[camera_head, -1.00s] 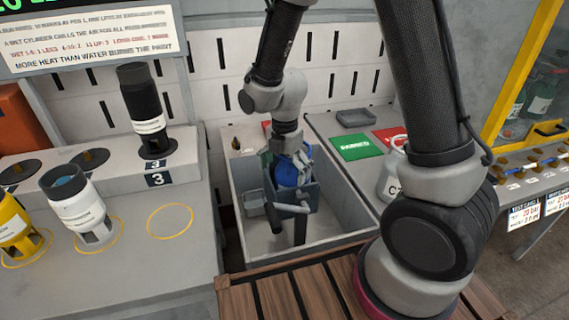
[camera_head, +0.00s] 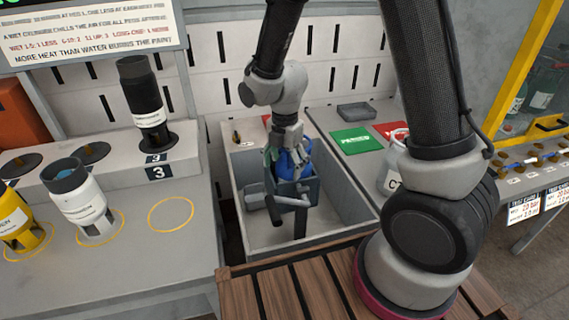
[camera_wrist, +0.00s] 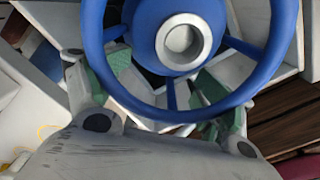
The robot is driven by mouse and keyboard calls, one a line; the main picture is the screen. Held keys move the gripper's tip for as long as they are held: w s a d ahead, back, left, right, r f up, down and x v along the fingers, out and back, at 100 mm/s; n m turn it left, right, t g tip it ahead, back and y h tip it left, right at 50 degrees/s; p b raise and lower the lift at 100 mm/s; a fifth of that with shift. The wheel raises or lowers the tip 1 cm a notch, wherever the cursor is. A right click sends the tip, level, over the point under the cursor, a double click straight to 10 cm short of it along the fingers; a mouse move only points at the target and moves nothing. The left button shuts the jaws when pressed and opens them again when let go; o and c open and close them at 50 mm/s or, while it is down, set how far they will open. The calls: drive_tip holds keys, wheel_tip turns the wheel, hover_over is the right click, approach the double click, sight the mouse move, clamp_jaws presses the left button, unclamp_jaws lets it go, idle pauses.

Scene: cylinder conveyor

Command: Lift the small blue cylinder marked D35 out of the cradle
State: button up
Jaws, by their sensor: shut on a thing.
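The small blue cylinder (camera_head: 291,162) is upright in the blue-grey cradle (camera_head: 300,187). Its top shows above the cradle's edge and its lower part is hidden. My gripper (camera_head: 288,140) reaches down from above and is shut on the cylinder. In the wrist view, the cylinder's blue ring guard (camera_wrist: 262,85), domed top and silver centre fill the upper middle. My green-padded fingers (camera_wrist: 165,90) lie on both sides, partly behind the ring. The D35 mark is not readable.
The cradle stands inside a grey open tank (camera_head: 345,217) with walls all around. Black (camera_head: 141,95), white (camera_head: 80,205) and yellow (camera_head: 18,220) cylinders stand on the left bench. A white jug (camera_head: 394,170) and green plate (camera_head: 355,142) are to the right.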

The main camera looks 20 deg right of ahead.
drive_tip(key=shift+r, duration=0.7)
drive_tip(key=c, duration=0.3)
drive_tip(key=shift+r, duration=5.55)
drive_tip(key=shift+c, duration=0.2)
drive_tip(key=shift+s+r, duration=0.75)
drive_tip(key=shift+s, duration=0.25)
drive_tip(key=shift+s+r, duration=0.75)
drive_tip(key=shift+s, duration=0.25)
